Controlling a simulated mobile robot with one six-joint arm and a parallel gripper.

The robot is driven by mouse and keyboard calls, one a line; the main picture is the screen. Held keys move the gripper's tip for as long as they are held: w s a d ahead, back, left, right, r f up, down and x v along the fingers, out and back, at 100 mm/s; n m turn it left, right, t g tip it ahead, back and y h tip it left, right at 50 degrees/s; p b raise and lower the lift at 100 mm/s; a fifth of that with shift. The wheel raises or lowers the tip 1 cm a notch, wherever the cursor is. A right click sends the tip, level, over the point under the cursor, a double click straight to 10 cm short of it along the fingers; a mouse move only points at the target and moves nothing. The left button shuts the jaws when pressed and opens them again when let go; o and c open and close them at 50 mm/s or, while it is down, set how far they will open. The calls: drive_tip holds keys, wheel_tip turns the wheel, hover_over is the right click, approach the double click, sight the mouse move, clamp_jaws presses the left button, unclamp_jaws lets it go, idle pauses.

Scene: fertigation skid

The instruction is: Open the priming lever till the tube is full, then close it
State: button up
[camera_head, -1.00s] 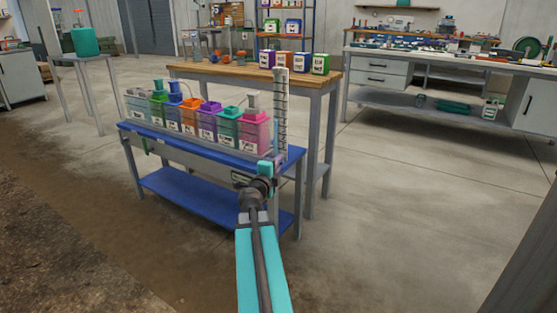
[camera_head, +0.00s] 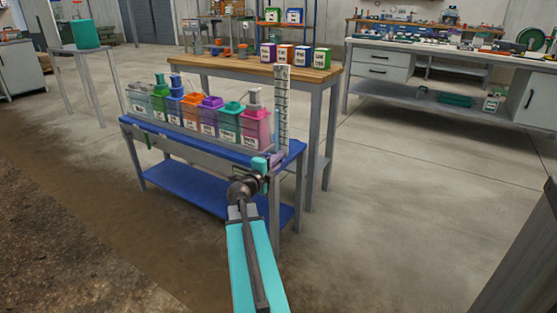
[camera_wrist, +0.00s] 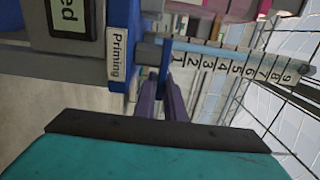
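The Priming sign (camera_wrist: 115,58) is at the upper left in the wrist view. Beside it the clear tube with a numbered scale (camera_wrist: 225,62) runs off to the right; in the head view the tube (camera_head: 282,105) stands upright at the bench's right end. I cannot make out a liquid level in it. The blue priming lever (camera_wrist: 165,64) shows by the low-numbered end of the tube. My gripper (camera_wrist: 166,84) has its two purple fingers close together on the lever's end, which they partly hide. In the head view my gripper (camera_head: 275,160) is just below the tube.
Several coloured containers (camera_head: 207,115) stand in a row on the blue bench (camera_head: 215,148), left of the tube. A wooden table (camera_head: 240,68) with small labelled boxes is close behind. The floor to the right is open. Wire mesh (camera_wrist: 285,100) shows in the wrist view.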

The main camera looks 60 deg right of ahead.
drive_tip(key=o, duration=0.3)
drive_tip(key=shift+o, duration=0.2)
drive_tip(key=shift+a, duration=0.15)
drive_tip(key=a+p, duration=0.8)
drive_tip(key=p, duration=0.1)
drive_tip(key=shift+a+r, duration=0.15)
drive_tip(key=shift+a, duration=0.1)
drive_tip(key=a+p, duration=0.1)
drive_tip(key=p, duration=0.2)
drive_tip(key=shift+s, duration=0.1)
drive_tip(key=a+p, duration=0.4)
drive_tip(key=p, duration=0.2)
idle(0.6)
